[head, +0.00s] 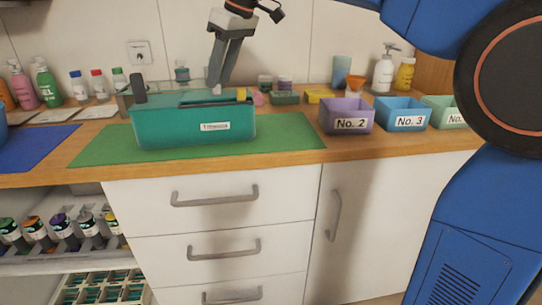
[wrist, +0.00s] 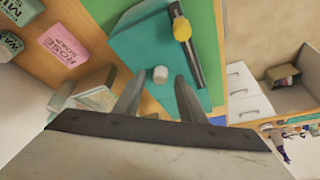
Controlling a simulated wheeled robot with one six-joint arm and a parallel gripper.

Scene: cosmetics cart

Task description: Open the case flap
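A teal case (head: 185,130) with a white label on its front stands on a green mat (head: 290,130). In the wrist view its flat teal top (wrist: 142,48) fills the space ahead of my fingers, and a dark bar (wrist: 196,55) runs along one side. A small white knob (wrist: 160,74) shows on the top, between my fingertips in that view. A yellow piece (wrist: 181,28) sits by the dark bar. My gripper (head: 215,86) is open, pointing down just above the case. I cannot tell whether the fingers touch the knob.
A purple No. 2 bin (head: 347,114) and a blue No. 3 bin (head: 402,113) stand to the right. Bottles line the wall at left, near a blue mat (head: 35,146). A pink box (wrist: 64,44) shows in the wrist view. The mat right of the case is clear.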

